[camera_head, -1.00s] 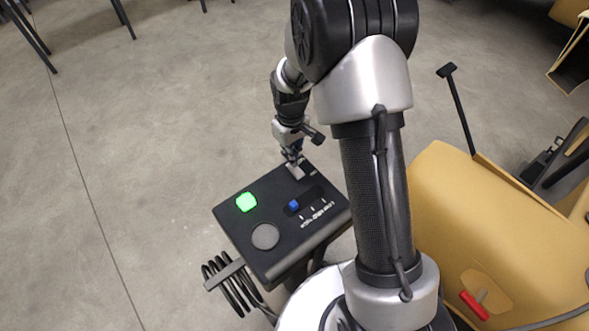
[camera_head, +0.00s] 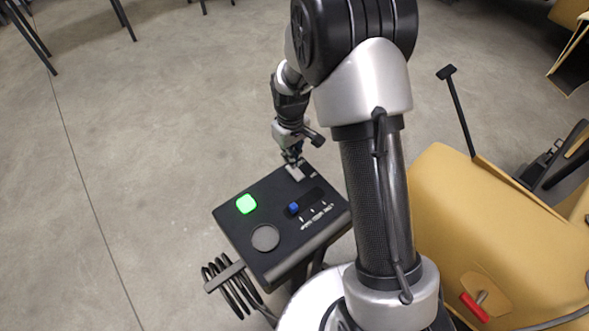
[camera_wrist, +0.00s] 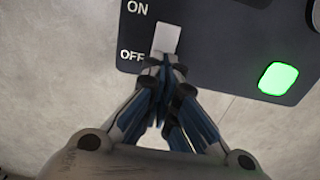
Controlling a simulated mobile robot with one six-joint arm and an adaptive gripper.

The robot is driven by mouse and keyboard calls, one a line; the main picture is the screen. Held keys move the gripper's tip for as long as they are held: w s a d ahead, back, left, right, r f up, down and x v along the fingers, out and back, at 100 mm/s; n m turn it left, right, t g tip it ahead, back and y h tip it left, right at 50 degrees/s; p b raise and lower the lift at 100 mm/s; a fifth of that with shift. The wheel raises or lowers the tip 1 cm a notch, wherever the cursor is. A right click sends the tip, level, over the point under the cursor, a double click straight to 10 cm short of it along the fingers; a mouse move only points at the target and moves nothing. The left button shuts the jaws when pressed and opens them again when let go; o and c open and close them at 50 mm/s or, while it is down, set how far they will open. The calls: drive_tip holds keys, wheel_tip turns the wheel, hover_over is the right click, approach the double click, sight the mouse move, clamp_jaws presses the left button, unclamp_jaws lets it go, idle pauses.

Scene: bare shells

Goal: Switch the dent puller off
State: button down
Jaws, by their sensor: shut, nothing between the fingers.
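The dent puller (camera_head: 236,225) is a black box with a sloping top panel. Its green light (camera_head: 246,204) is lit and also shows in the wrist view (camera_wrist: 278,78). A pale grey switch (camera_wrist: 166,38) sits beside the white ON label (camera_wrist: 137,7) and OFF label (camera_wrist: 131,55); it also shows at the panel's far edge in the head view (camera_head: 295,173). My gripper (camera_wrist: 163,70) is shut and empty, its tips at the switch's OFF end. They partly cover that end, so I cannot tell whether they touch it.
The panel also has a blue slider knob (camera_head: 293,208) and a round grey disc (camera_head: 265,238). Black coils (camera_head: 228,283) stick out at the box's near left. A yellow body with a red handle (camera_head: 474,306) stands to the right.

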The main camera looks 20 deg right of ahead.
drive_tip(key=shift+f+b, duration=0.8)
drive_tip(key=shift+f, duration=0.35)
idle(0.7)
drive_tip(key=shift+r, duration=0.15)
drive_tip(key=shift+r+p, duration=2.55)
drive_tip(key=shift+r, duration=0.85)
